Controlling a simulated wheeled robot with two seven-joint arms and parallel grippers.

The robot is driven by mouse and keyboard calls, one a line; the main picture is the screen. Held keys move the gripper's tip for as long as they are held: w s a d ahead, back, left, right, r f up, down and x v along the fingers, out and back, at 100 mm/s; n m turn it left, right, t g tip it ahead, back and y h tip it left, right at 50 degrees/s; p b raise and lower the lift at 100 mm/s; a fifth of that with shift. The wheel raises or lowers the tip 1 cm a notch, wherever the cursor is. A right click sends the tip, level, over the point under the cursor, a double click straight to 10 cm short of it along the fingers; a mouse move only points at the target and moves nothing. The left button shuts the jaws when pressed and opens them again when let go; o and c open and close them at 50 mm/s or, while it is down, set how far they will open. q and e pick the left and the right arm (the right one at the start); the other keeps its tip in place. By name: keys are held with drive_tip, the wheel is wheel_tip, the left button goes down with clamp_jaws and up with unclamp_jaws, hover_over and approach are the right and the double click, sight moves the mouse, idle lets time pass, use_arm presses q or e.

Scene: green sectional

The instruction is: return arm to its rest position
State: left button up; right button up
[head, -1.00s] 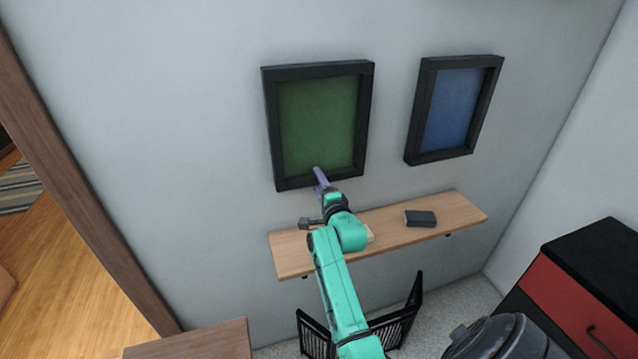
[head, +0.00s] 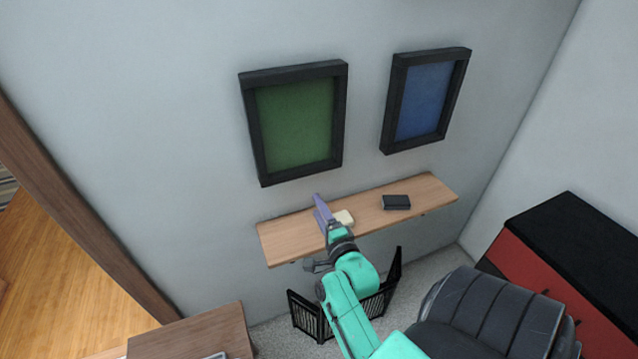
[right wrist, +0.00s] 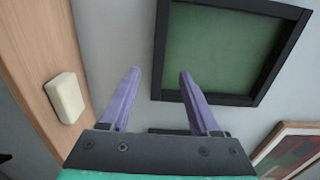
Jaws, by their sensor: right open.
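My right arm is green and comes up from the bottom of the head view. Its right gripper (head: 319,204) has purple fingers and shows in front of the wooden wall shelf (head: 290,232). In the right wrist view the two fingers (right wrist: 157,88) stand apart with nothing between them. A cream block (head: 344,217) lies on the shelf just right of the gripper. It also shows in the right wrist view (right wrist: 65,98), left of the fingers and apart from them. My left gripper is not in view.
A dark box (head: 396,202) lies on the shelf. A green picture (head: 297,125) and a blue picture (head: 424,102) hang above. A black rack (head: 305,312) stands below. A red and black cabinet (head: 570,255) is at right, a wooden surface (head: 195,335) at lower left.

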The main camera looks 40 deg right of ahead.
drive_tip(key=shift+f, duration=0.1)
idle(0.4)
drive_tip(key=s+a+f+n+g+y+b, duration=0.1)
drive_tip(key=s+a+f+n+g+y, duration=0.2)
drive_tip(key=f, duration=0.8)
drive_tip(key=s+a+f+n+g+y+b, duration=0.15)
drive_tip(key=a+f+n, duration=0.4)
drive_tip(key=f, duration=0.65)
drive_tip(key=s+a+f+n+g+y+b, duration=0.1)
drive_tip(key=s+a+f+n+g+y, duration=0.25)
drive_tip(key=f, duration=0.75)
drive_tip(key=s+f+n+g, duration=0.2)
drive_tip(key=s+f+n, duration=0.2)
drive_tip(key=s, duration=0.4)
drive_tip(key=s+d+f+n+g+h+b, duration=0.1)
drive_tip(key=s+f+n+g, duration=0.2)
drive_tip(key=s+f, duration=0.4)
drive_tip(key=s+f+n+g+h+b, duration=0.1)
drive_tip(key=s+f+n+g, duration=0.2)
drive_tip(key=s, duration=0.8)
wheel_tip(320, 180, down, 3)
drive_tip(key=shift+d+r+n, duration=0.15)
drive_tip(key=shift+d+n, duration=0.25)
drive_tip(key=shift+n, duration=0.8)
